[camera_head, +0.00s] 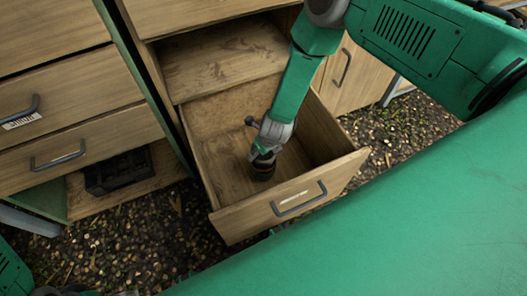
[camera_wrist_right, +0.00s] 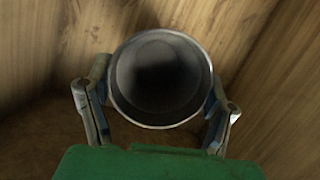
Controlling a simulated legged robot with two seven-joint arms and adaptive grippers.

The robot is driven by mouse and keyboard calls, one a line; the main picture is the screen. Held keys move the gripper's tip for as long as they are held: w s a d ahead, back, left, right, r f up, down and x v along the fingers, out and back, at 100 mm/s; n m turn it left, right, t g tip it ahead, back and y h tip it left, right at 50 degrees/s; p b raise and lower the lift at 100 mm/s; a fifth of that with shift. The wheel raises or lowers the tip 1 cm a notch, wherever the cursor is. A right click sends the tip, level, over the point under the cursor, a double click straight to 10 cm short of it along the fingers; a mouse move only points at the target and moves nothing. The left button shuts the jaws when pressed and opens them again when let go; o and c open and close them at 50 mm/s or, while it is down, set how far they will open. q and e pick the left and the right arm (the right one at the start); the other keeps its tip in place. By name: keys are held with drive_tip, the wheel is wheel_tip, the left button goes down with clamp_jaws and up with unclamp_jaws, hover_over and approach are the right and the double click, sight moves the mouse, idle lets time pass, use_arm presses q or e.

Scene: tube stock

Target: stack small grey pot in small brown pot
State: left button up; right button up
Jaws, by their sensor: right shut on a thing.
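My right gripper (camera_head: 264,155) reaches down into the open drawer. In the right wrist view its two fingers (camera_wrist_right: 160,112) stand at either side of a round dark grey pot (camera_wrist_right: 160,80) with a pale rim and are shut on it. I look into its shadowed inside. In the head view a small dark brown pot shape (camera_head: 263,170) shows under the fingertips, near the drawer floor. I cannot tell whether this is one pot or a grey one in a brown one. At the lower left edge, part of my left arm shows; its jaws are not clear.
The wooden drawer (camera_head: 297,205) is pulled out, its walls close around my right gripper. Otherwise its visible floor looks bare. A black crate (camera_head: 118,172) sits on a low shelf at left. Closed drawers (camera_head: 60,105) stand above it. Gravelly ground surrounds the cabinets.

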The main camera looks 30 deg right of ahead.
drive_tip(key=shift+f, duration=0.65)
use_arm(q)
drive_tip(key=shift+f, duration=0.3)
use_arm(e)
drive_tip(key=shift+r, duration=0.1)
use_arm(q)
drive_tip(key=shift+f+b, duration=0.4)
drive_tip(key=shift+b, duration=0.05)
use_arm(e)
drive_tip(key=shift+f, duration=0.55)
drive_tip(key=shift+f, duration=0.1)
drive_tip(key=o, duration=1.1)
